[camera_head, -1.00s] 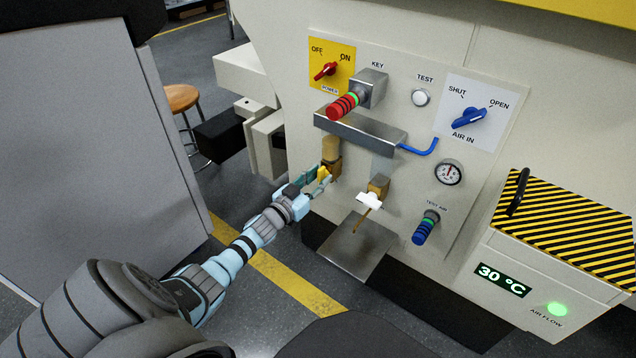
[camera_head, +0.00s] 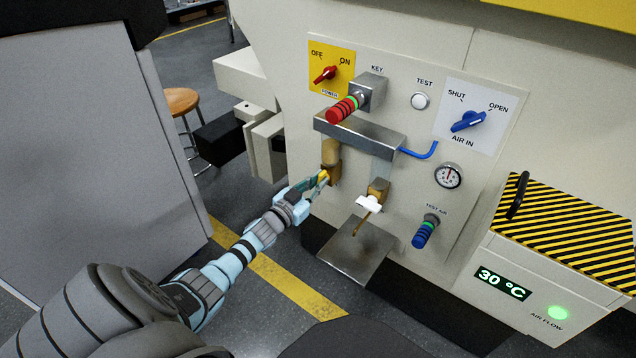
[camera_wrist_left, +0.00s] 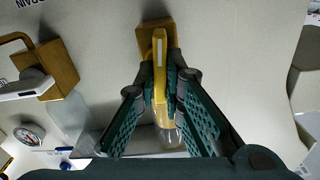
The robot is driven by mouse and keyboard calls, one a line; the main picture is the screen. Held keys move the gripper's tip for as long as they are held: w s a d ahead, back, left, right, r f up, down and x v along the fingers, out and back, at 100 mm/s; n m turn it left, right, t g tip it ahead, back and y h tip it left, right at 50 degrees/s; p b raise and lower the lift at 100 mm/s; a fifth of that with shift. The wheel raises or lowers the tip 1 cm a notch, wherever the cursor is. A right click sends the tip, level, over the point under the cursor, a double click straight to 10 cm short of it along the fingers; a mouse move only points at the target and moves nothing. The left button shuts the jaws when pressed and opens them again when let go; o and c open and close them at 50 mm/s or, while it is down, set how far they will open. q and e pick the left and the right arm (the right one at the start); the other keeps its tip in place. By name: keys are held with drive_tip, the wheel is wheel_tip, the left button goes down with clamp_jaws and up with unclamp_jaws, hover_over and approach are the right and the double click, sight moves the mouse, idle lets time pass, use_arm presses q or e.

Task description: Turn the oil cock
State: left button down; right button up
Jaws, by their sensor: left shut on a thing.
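The oil cock is a brass body below an amber oil bowl (camera_head: 331,152) on the panel's left side, with a yellow lever handle (camera_wrist_left: 158,66). My left gripper (camera_head: 320,181) is at the cock, with its teal fingers on either side of the yellow handle and shut on it. In the left wrist view the brass cock body (camera_wrist_left: 150,30) is at the top, and the left gripper (camera_wrist_left: 168,75) straddles the handle. In the head view the fingers hide part of the handle. My right gripper is not in view.
A second brass cock with a white handle (camera_head: 369,203) stands to the right, above a metal tray (camera_head: 353,255). A metal block (camera_head: 360,133) sits above both cocks. A red-ringed key knob (camera_head: 342,108) is higher up.

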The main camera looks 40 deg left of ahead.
use_arm(q)
drive_tip(key=shift+d+f+m+b, duration=0.15)
drive_tip(key=shift+m+b, duration=0.5)
drive_tip(key=shift+m, duration=2.1)
drive_tip(key=shift+f+m+b, duration=0.1)
drive_tip(key=shift+m+b, duration=0.5)
drive_tip(key=shift+m, duration=2.1)
drive_tip(key=shift+d+f+m+b, duration=0.15)
drive_tip(key=shift+m+b, duration=0.5)
drive_tip(key=shift+m, duration=2.1)
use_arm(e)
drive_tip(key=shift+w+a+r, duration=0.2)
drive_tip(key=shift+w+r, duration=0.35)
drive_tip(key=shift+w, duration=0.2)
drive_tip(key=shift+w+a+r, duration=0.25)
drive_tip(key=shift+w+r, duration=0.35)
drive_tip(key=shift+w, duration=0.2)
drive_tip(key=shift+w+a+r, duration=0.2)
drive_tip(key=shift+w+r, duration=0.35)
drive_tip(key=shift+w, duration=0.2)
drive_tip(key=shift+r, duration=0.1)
use_arm(q)
drive_tip(key=c, duration=1.7)
unclamp_jaws()
drive_tip(key=s, duration=1.2)
